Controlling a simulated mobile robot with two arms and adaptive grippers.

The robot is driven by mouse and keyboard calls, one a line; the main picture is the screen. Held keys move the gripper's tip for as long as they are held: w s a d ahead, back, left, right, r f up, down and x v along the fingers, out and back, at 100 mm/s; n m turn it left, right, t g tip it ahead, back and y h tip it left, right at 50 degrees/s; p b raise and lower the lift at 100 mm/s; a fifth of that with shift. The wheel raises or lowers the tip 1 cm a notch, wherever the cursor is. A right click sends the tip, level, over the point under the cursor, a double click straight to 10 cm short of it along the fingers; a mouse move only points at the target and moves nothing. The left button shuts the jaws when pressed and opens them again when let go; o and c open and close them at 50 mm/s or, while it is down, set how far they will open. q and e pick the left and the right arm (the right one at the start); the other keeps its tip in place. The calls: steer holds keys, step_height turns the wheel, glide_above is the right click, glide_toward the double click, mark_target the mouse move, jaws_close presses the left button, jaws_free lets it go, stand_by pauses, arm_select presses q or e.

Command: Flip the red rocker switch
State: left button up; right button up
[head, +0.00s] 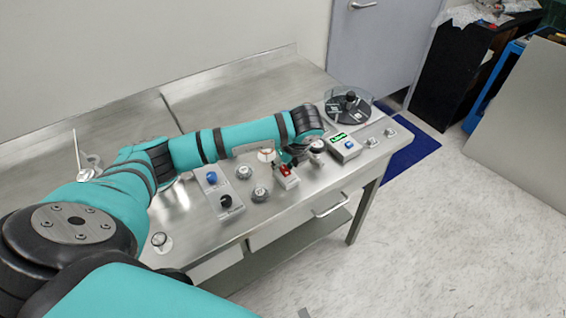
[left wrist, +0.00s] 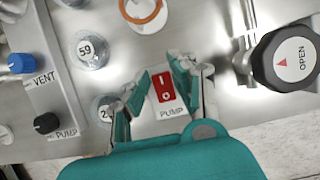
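The red rocker switch (left wrist: 164,87) sits on a pale plate marked PUMP (left wrist: 171,113), with a line mark at its top and a circle below. It also shows in the head view (head: 285,170) on the steel bench (head: 290,205), partly behind my gripper. My left gripper (left wrist: 160,68) is open and empty, with one fingertip on each side of the switch plate in the wrist view. I cannot tell how far above the switch the fingertips are.
To the right is a black OPEN valve knob (left wrist: 285,60). A display box (head: 345,147) and a round carousel (head: 349,106) stand farther right.

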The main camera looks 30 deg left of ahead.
arm_select(q)
steer(key=o, duration=0.3)
steer(key=shift+r, duration=0.1)
steer(key=v, duration=1.2)
steer(key=shift+d, duration=0.1)
